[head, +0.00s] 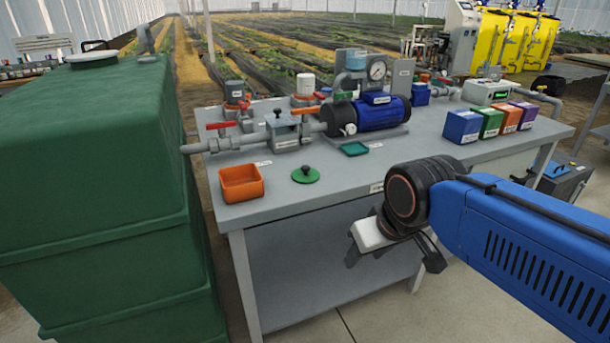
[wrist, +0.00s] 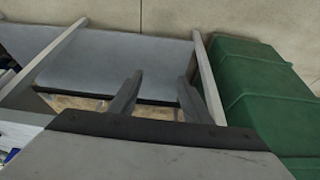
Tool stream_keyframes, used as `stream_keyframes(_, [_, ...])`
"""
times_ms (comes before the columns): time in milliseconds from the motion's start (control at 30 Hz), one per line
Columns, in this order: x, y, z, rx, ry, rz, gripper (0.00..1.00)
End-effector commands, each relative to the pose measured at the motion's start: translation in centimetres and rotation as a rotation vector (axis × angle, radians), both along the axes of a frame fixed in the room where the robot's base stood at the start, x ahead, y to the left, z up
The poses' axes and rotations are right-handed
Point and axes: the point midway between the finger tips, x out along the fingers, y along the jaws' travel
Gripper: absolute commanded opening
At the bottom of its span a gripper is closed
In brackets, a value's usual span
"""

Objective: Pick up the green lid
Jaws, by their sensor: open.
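The green lid (head: 306,175) is a flat round disc with a dark knob on top. It lies on the grey bench (head: 330,192) near the front edge, in the head view. My gripper (wrist: 155,92) shows in the wrist view with two dark fingers apart and nothing between them. The lid does not show in the wrist view.
An orange tray (head: 241,183) stands left of the lid and a small teal tray (head: 354,149) behind it to the right. Pipes and a blue pump (head: 380,112) stand behind. Coloured boxes (head: 462,126) stand at right. A large green tank (head: 95,190) flanks the bench at left.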

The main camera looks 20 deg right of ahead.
Motion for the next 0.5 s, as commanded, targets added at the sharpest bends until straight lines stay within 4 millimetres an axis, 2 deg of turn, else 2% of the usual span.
stream_keyframes(233, [0.0, 0.0, 0.0, 0.000, 0.000, 0.000, 0.44])
stream_keyframes(400, [0.7, 0.0, 0.9, 0.015, 0.009, -0.035, 0.82])
stream_keyframes(500, [2.1, 0.1, 2.6, 0.050, 0.031, -0.118, 0.82])
